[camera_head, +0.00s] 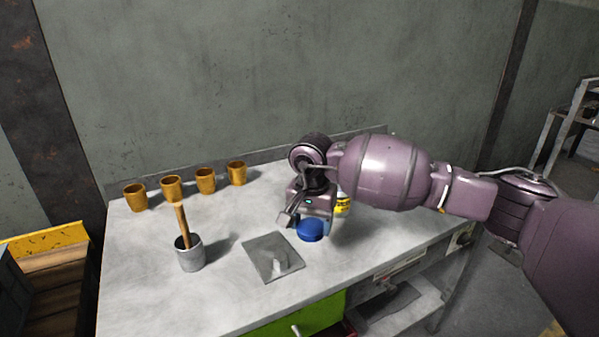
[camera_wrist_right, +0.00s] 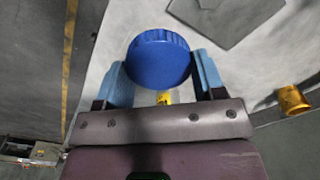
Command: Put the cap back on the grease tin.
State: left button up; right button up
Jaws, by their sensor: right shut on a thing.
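My right gripper (camera_head: 308,218) is shut on a round blue cap (camera_head: 310,231) with a ribbed rim. In the right wrist view the cap (camera_wrist_right: 158,60) sits between the two blue fingers. The grease tin, yellow with a white part (camera_head: 343,204), stands on the bench just behind and right of the gripper, mostly hidden by it and the wrist. A small yellow patch, likely the tin (camera_wrist_right: 163,97), shows beneath the cap in the wrist view. I cannot tell how far the cap is above the bench. My left gripper is not in view.
Several brass cups (camera_head: 205,181) stand in a row along the back left of the bench (camera_head: 225,300). A grey pot (camera_head: 190,256) with a wooden-handled tool stands at left. A dark square plate (camera_head: 262,250) lies left of the cap. The bench's front right is clear.

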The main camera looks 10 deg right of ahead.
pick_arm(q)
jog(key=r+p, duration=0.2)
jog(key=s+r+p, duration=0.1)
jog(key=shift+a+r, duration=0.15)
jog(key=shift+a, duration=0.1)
pick_arm(e)
jog(key=s+d+f+n, duration=0.3)
jog(key=s+f, duration=0.4)
jog(key=s, duration=0.4)
jog(key=s+d+f+n, duration=0.3)
jog(key=s+f, duration=0.4)
jog(key=s, duration=0.4)
jog(key=shift+s+f, duration=0.2)
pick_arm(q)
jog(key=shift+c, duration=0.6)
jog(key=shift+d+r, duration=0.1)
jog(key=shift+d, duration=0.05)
pick_arm(e)
jog(key=shift+w, duration=0.1)
